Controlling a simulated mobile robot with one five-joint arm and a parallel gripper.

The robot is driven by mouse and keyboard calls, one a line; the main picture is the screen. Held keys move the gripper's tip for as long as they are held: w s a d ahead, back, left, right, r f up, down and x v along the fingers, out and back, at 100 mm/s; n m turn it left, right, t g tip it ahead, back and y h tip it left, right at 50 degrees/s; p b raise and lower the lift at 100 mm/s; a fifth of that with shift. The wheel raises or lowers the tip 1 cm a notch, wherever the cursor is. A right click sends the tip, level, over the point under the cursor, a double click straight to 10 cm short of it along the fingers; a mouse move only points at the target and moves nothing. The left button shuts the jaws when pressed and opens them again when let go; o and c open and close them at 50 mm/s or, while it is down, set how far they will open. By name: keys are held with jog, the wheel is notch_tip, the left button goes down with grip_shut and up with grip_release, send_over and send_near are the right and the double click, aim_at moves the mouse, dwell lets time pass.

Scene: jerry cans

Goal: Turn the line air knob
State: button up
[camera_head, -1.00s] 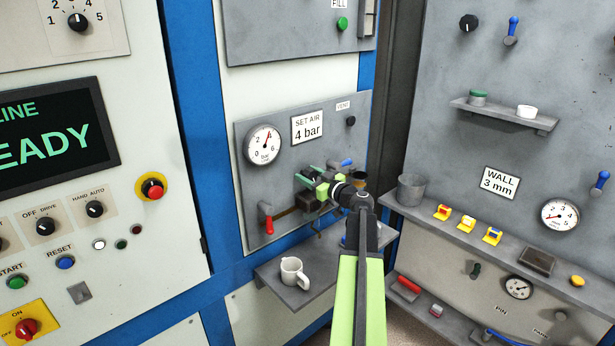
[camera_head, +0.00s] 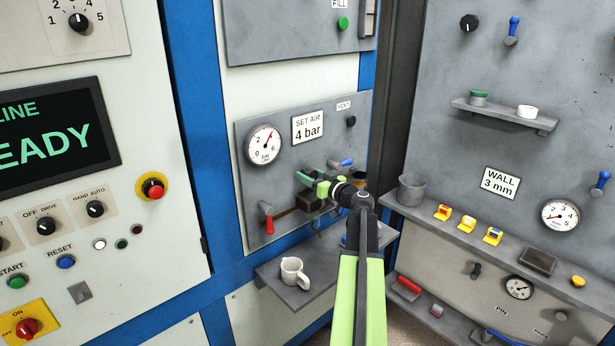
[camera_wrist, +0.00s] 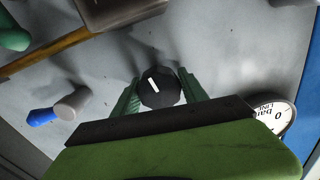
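The air knob (camera_wrist: 158,93) is black with a white mark and sits between my gripper's two green fingers in the wrist view. The fingers appear to touch it on both sides. The mark points to the upper left there. In the head view my gripper (camera_head: 309,179) is at the grey air panel (camera_head: 285,165), and it hides the knob. The round bar gauge (camera_head: 263,145) at the panel's upper left has its red needle up and to the right, near 4. The gauge's edge also shows in the wrist view (camera_wrist: 274,114).
A red-handled lever (camera_head: 267,220) is left of my gripper and a blue-handled one (camera_head: 342,163) is right. A small black vent knob (camera_head: 351,121) is at the upper right. A white mug (camera_head: 293,272) stands on the shelf (camera_head: 321,283) below.

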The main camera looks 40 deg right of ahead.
jog(key=shift+o, duration=1.4)
jog(key=s+a, duration=0.1)
jog(key=s, duration=1.6)
jog(key=shift+s, duration=0.2)
jog(key=shift+a, duration=0.1)
